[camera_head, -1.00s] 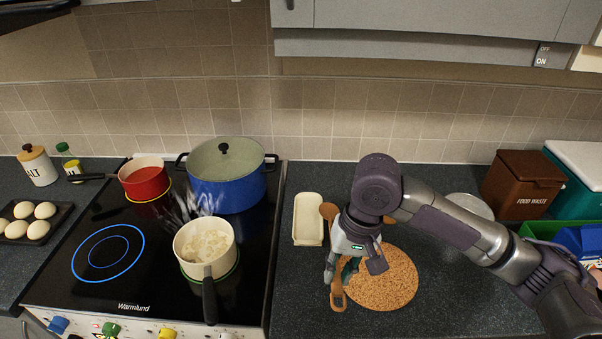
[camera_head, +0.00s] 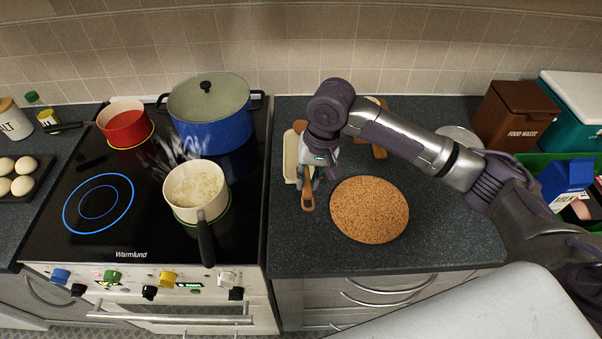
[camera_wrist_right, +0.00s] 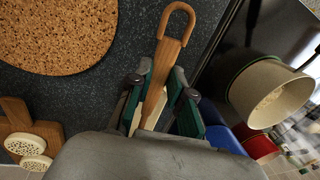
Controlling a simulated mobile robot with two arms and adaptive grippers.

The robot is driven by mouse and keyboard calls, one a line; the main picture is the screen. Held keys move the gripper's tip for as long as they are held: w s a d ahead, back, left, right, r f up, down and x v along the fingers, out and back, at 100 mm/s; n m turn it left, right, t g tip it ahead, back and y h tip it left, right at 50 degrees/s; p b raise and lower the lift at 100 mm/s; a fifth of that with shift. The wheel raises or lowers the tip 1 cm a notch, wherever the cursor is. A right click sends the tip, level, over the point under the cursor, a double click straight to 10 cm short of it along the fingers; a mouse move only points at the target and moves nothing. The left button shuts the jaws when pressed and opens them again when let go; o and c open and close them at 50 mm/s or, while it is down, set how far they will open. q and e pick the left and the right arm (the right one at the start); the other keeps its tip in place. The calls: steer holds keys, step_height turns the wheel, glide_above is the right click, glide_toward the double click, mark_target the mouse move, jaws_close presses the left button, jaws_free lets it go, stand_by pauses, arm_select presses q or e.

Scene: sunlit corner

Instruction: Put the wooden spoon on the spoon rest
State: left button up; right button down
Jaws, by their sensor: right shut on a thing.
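The wooden spoon (camera_head: 308,199) is in my right gripper (camera_head: 315,175). Its handle points toward the counter's front, and its bowl end is hidden by the gripper and arm. In the right wrist view the looped handle (camera_wrist_right: 171,52) sticks out between the dark green finger pads (camera_wrist_right: 160,108), which are shut on it. The cream spoon rest (camera_head: 290,158) lies on the counter right of the hob, partly hidden behind my right gripper, which is over or close beside its right side. I cannot tell whether the spoon touches it. My left gripper is not in view.
A round cork mat (camera_head: 369,210) lies right of the gripper. A wooden board (camera_head: 379,150) is partly hidden behind my arm. A steaming cream saucepan (camera_head: 195,190) and blue pot (camera_head: 212,125) stand on the hob (camera_head: 130,225) to the left. The counter's front is clear.

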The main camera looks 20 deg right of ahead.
mark_target(299, 192)
steer(key=w, duration=0.1)
steer(key=w+f, duration=0.2)
steer(key=shift+w+a+f, duration=0.1)
steer(key=shift+w+a, duration=0.15)
steer(key=shift+w, duration=0.15)
steer(key=shift+w+f, duration=0.1)
steer(key=shift+f, duration=0.05)
step_height(299, 192, down, 2)
steer(key=p, duration=0.3)
steer(key=shift+f, duration=0.55)
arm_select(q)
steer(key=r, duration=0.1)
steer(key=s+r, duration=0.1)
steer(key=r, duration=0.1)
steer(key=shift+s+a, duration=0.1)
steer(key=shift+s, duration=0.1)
arm_select(e)
steer(key=shift+f, duration=0.2)
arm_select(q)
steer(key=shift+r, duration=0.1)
arm_select(e)
steer(key=c, duration=1.1)
jaws_free()
steer(key=shift+f, duration=0.15)
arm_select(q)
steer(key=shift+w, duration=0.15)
arm_select(e)
steer(key=shift+o, duration=0.2)
